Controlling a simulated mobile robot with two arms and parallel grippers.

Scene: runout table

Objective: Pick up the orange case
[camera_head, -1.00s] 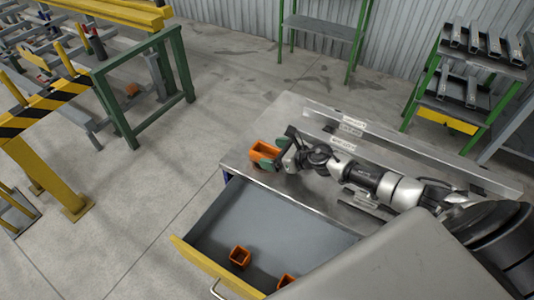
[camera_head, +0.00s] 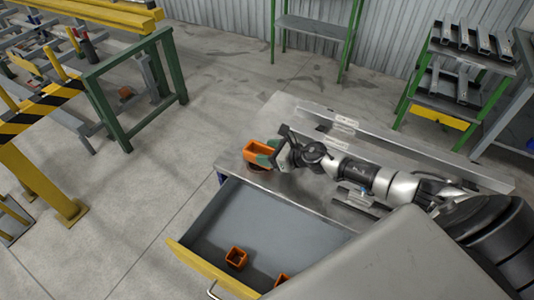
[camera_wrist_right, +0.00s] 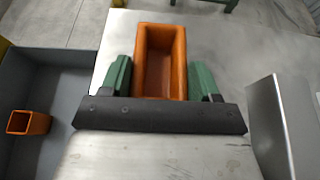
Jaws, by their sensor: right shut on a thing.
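The orange case (camera_head: 257,149), an open-topped box, is at the left end of the steel table top (camera_head: 232,167). My right gripper (camera_head: 268,153) is shut on it, and the arm reaches in from the right. In the right wrist view the case (camera_wrist_right: 160,60) sits between the two green fingers of the gripper (camera_wrist_right: 160,80), with its open top and empty inside facing the camera. A dark reddish patch shows on the steel just below the case, and the case appears slightly raised. My left gripper is not in view.
An open drawer (camera_head: 262,218) below the table holds two smaller orange boxes, one of them here (camera_head: 236,258). A long steel profile (camera_head: 400,148) lies along the table's back. Green racks (camera_head: 455,80) stand behind.

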